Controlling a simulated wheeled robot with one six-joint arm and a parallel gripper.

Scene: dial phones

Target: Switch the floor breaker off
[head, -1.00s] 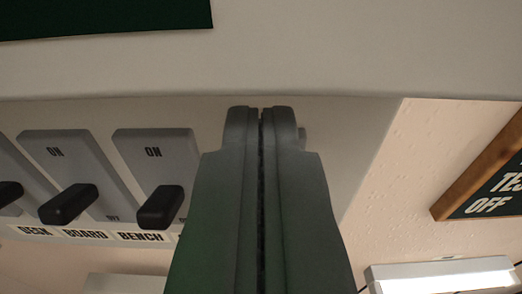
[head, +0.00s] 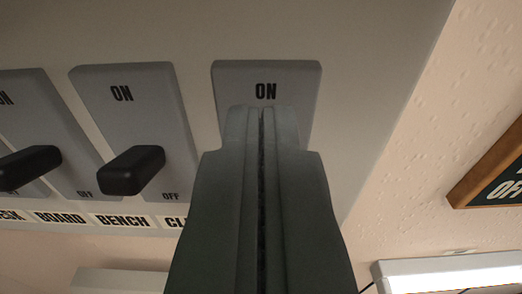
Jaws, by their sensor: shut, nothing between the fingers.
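My gripper (head: 261,112) is shut and empty, pointing up the picture at a breaker panel. Its fingertips are in front of a grey breaker plate (head: 300,80) marked ON at the top. The gripper hides that plate's lever and most of its label, of which only "CL" shows. I cannot tell whether the fingers touch the plate. No label reading FLOOR is visible in the head view.
To the left is the BENCH breaker (head: 115,85) with a black lever (head: 132,170) sticking out. Further left is the BOARD breaker (head: 55,120) with its lever (head: 28,163). A wood-framed sign (head: 485,165) and a white lamp (head: 450,273) are at the right.

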